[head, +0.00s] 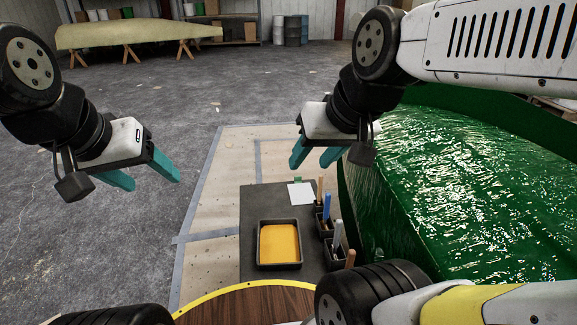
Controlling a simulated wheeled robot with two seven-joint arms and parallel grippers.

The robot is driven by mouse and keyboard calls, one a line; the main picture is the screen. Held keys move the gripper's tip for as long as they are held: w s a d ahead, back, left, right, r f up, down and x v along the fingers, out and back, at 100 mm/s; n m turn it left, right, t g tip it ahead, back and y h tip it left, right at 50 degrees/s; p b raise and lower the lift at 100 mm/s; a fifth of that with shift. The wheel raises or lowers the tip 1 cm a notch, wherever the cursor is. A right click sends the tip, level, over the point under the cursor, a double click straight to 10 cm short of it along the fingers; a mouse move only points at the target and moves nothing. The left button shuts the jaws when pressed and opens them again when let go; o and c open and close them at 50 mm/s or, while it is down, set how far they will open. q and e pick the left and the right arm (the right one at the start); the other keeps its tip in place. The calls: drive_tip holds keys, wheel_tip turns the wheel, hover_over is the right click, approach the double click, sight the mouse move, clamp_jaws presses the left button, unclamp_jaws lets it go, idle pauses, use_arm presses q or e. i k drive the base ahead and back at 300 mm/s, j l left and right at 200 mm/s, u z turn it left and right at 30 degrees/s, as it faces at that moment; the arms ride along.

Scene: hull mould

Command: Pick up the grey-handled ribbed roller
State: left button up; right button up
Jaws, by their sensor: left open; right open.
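The grey-handled roller (338,235) stands upright in a black holder on the right side of the dark table, with its grey handle up; its ribbed head is hidden in the holder. My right gripper (313,164) is open and empty, appearing above the far end of the table, well away from the roller. My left gripper (146,180) is open and empty, over the floor left of the table.
Holders nearby carry a blue handle (327,205), a tan handle (320,188) and a brown handle (350,259). The dark table (254,205) bears a black tray (279,264) of yellow liquid and a white sheet (301,194). The glossy green hull mould (450,190) rises at right.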

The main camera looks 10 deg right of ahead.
sight(333, 249)
drive_tip(key=k+j+z, duration=0.15)
drive_tip(key=z, duration=2.95)
drive_tip(key=u, duration=0.5)
drive_tip(key=j+u, duration=0.1)
drive_tip(key=u, duration=1.4)
drive_tip(key=i+l, duration=0.1)
drive_tip(key=l, duration=0.2)
drive_tip(key=i+l+z, duration=0.15)
drive_tip(key=k+l, duration=0.05)
drive_tip(key=l, duration=0.05)
